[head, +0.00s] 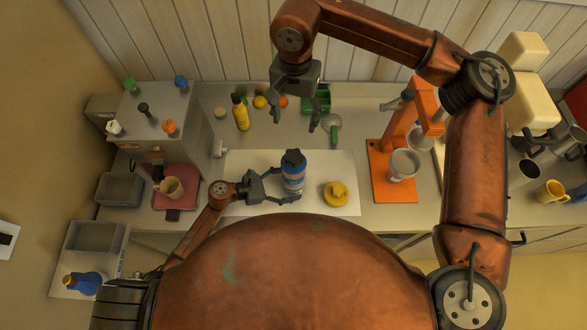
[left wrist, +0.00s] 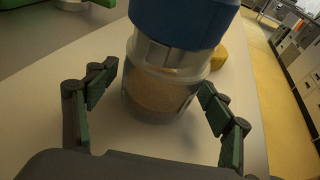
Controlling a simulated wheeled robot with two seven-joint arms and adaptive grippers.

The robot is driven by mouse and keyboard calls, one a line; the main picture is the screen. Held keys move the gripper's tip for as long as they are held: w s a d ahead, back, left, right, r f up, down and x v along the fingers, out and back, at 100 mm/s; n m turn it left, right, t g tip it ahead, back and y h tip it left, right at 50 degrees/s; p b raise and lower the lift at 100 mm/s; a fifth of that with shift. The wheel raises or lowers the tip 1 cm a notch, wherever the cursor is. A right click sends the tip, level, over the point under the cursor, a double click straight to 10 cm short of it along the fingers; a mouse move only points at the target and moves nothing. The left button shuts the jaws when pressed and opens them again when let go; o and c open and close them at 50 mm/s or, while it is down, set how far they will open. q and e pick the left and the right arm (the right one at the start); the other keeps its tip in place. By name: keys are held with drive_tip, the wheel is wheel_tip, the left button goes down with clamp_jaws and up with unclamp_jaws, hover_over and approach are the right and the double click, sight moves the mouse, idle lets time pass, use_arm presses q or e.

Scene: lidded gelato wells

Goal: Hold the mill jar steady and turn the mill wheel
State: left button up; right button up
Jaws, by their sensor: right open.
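The mill jar (head: 293,182) stands upright on a white mat, with a clear lower body and a blue upper part. Its dark blue knobbed top (head: 293,157) may be the mill wheel; I cannot tell for sure. In the left wrist view the clear jar body (left wrist: 160,95) holds something brown. My left gripper (head: 286,188) is open at the jar's lower body. In the left wrist view its fingers (left wrist: 160,88) are spread on both sides of the jar, with a visible gap on the left. My right gripper (head: 296,116) is open and empty, above and behind the jar.
A yellow round object (head: 336,193) sits right of the jar on the white mat (head: 250,163). A yellow bottle (head: 240,113) and a green container (head: 317,100) stand behind. An orange stand (head: 393,184) is at right, a grey machine (head: 160,130) at left.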

use_arm(q)
drive_tip(key=shift+o, duration=0.5)
drive_tip(key=v, duration=1.2)
drive_tip(key=shift+s, duration=0.1)
